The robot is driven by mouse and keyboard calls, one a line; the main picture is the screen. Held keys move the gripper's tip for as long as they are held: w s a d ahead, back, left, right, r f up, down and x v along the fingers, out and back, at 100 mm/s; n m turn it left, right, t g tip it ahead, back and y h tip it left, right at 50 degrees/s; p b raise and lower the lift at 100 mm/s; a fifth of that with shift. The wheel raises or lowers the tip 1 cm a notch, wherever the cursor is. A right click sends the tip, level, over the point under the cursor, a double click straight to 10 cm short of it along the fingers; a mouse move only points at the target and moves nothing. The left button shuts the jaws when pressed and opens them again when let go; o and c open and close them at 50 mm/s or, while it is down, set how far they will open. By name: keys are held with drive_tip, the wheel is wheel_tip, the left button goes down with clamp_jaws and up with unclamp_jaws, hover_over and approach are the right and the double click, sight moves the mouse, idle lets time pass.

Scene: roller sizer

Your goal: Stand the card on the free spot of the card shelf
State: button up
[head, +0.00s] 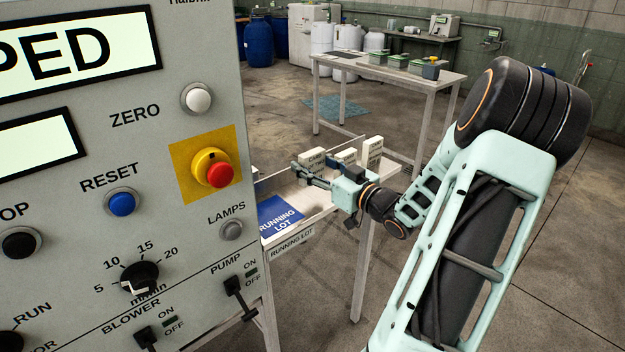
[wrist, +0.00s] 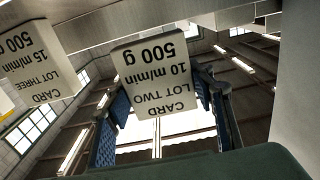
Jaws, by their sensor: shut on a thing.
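A white card (wrist: 155,70) reading "CARD LOT TWO 10 m/min 500 g" shows upside down in the wrist view, between the blue finger pads of my gripper (wrist: 163,118). My gripper is shut on it. In the head view my gripper (head: 313,172) reaches left over the white card shelf (head: 318,208), close to several white cards. The head view does not clearly show which of these is the held one, or whether it touches the shelf. Another card (wrist: 32,65), reading "LOT THREE 15 m/min 500 g", is at the left in the wrist view.
A blue "RUNNING LOT" panel (head: 279,214) lies at the shelf's near left. A grey control panel (head: 120,200) with knobs and a red stop button (head: 217,174) stands at left, hiding part of the shelf. A table (head: 392,75) with green-topped boxes stands behind.

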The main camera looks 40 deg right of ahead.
drive_tip(key=shift+w+d+f, duration=0.35)
drive_tip(key=shift+w+f, duration=0.2)
drive_tip(key=shift+f, duration=0.25)
drive_tip(key=shift+d+f, duration=0.1)
drive_tip(key=shift+f, duration=1.45)
drive_tip(key=shift+b, duration=0.3)
drive_tip(key=shift+f, duration=0.2)
drive_tip(key=o, duration=1.2)
drive_tip(key=shift+r, duration=0.2)
